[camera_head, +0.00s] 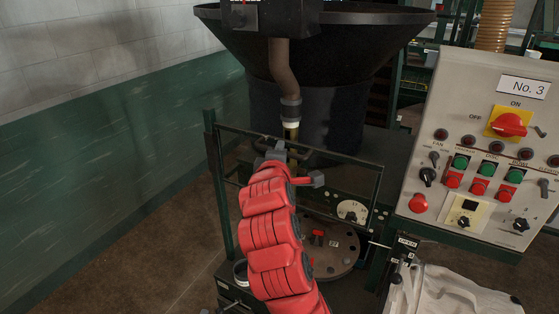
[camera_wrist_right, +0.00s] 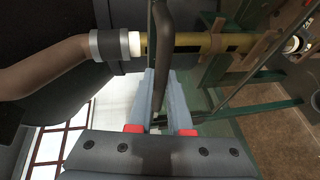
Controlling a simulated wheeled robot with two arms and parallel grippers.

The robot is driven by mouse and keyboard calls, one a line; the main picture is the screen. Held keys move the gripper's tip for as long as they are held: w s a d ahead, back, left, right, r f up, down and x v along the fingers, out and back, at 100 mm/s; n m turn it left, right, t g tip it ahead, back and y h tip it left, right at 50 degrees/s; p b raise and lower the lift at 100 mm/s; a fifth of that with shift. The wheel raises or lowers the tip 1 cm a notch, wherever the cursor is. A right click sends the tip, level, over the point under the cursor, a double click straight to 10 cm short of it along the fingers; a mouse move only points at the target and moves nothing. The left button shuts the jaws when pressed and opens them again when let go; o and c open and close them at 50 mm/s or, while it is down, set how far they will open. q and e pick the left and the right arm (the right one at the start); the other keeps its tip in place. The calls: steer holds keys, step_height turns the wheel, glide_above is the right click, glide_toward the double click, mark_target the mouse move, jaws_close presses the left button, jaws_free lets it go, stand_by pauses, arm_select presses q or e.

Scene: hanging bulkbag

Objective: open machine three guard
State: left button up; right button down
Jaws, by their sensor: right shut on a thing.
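The machine three guard (camera_head: 345,157) is a green-edged frame standing in front of the round machine plate (camera_head: 345,262). It looks upright and closed across the front. My right gripper (camera_head: 289,158) is at the guard's top rail, in front of the pipe. In the right wrist view its two grey fingers (camera_wrist_right: 160,80) are shut on a dark bar, the guard handle (camera_wrist_right: 163,35), which runs between them. The red arm hides part of the guard and plate. My left gripper is in neither view.
A black hopper (camera_head: 330,30) with a brown hose (camera_head: 285,70) hangs above the guard. The control panel (camera_head: 470,150), labelled No. 3, stands close on the right, with a white bag (camera_head: 450,292) below it. Open floor (camera_head: 150,245) lies left.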

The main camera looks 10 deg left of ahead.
stand_by(0.3)
steer(key=c, duration=0.8)
jaws_free()
steer(key=shift+c, duration=0.2)
steer(key=s+d+r, duration=0.1)
steer(key=s+r, duration=0.2)
steer(key=s, duration=1.4)
steer(key=shift+d, duration=0.2)
steer(key=shift+b, duration=0.3)
